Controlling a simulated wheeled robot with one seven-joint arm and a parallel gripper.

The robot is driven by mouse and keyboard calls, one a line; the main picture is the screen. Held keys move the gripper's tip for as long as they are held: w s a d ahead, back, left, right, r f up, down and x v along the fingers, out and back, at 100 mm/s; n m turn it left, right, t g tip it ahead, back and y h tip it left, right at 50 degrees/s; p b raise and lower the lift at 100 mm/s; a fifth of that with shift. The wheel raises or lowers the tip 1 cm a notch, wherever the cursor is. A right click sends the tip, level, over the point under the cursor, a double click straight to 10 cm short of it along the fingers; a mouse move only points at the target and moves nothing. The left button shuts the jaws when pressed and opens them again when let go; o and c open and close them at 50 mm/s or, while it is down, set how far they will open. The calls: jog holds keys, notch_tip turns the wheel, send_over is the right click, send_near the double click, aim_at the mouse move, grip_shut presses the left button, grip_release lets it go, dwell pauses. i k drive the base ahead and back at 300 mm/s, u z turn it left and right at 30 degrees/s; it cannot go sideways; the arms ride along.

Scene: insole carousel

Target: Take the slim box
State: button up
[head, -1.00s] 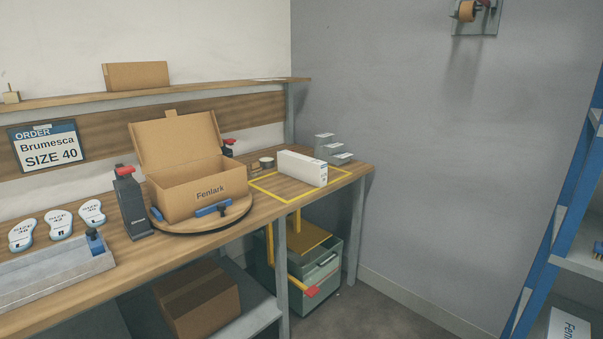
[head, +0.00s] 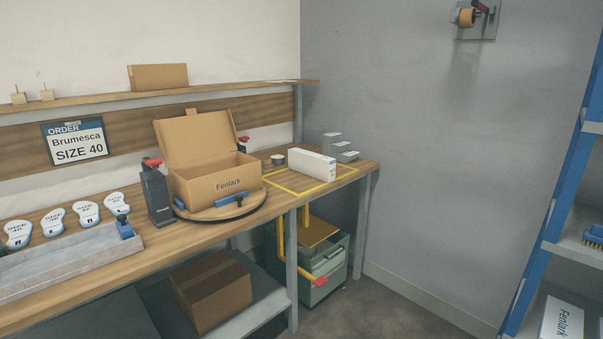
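A slim white box (head: 312,165) lies on its long narrow side on the workbench, toward the right end. It sits within a yellow-outlined area (head: 296,192) on the bench top. A printed label shows on its near right end. My gripper is not in view.
An open Fenlark carton (head: 217,187) stands on a round turntable (head: 222,212) left of the slim box. Small grey boxes (head: 347,156) and a tape roll (head: 278,159) are close behind it. A blue shelf rack (head: 556,210) stands at right. Floor (head: 390,318) between bench and rack is clear.

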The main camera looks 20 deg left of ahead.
aim_at(322, 167)
jog(key=u, duration=0.65)
jog(key=i, duration=1.5)
jog(key=z, duration=0.35)
jog(key=i, duration=0.95)
jog(key=z, duration=0.1)
